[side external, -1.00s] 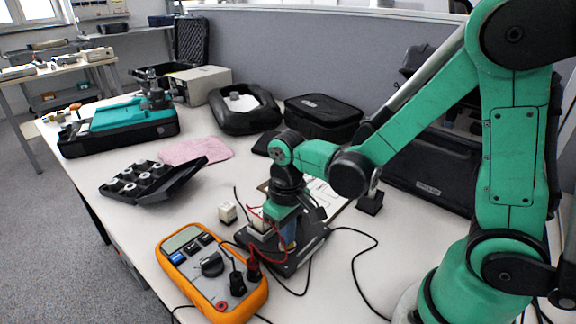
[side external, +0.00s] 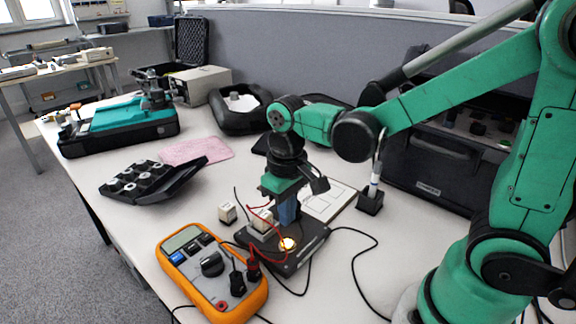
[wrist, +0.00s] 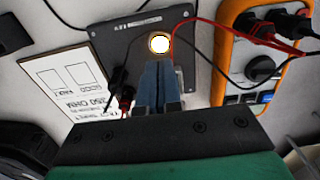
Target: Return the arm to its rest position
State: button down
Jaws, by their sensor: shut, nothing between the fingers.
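My gripper (side external: 287,220) hangs pointing down over the black base plate (side external: 312,240), its blue fingers together and empty. In the wrist view the closed fingers (wrist: 156,68) point toward a round lit lamp (wrist: 160,44). The lamp also glows yellow on the plate in the side view (side external: 288,244), just below the fingertips, and a small gap seems to separate them. A white block (side external: 262,221) with red leads sits on the plate, left of the fingers.
An orange multimeter (side external: 212,276) lies in front, with cables looping to the plate. A printed card (side external: 325,203) and a pen holder (side external: 370,203) are behind right. A black case (side external: 440,165) stands at the right.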

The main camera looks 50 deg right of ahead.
jog(key=shift+r, duration=0.9)
jog(key=shift+s+d+r+t, duration=0.3)
jog(key=shift+r+t, duration=0.35)
jog(key=shift+t, duration=0.55)
jog(key=shift+s+d+r+t, duration=0.15)
jog(key=shift+d+r+t, duration=0.35)
jog(key=shift+t, duration=0.7)
jog(key=shift+s+d+r+t, duration=0.25)
jog(key=shift+r+t, duration=0.5)
jog(key=shift+t, duration=0.45)
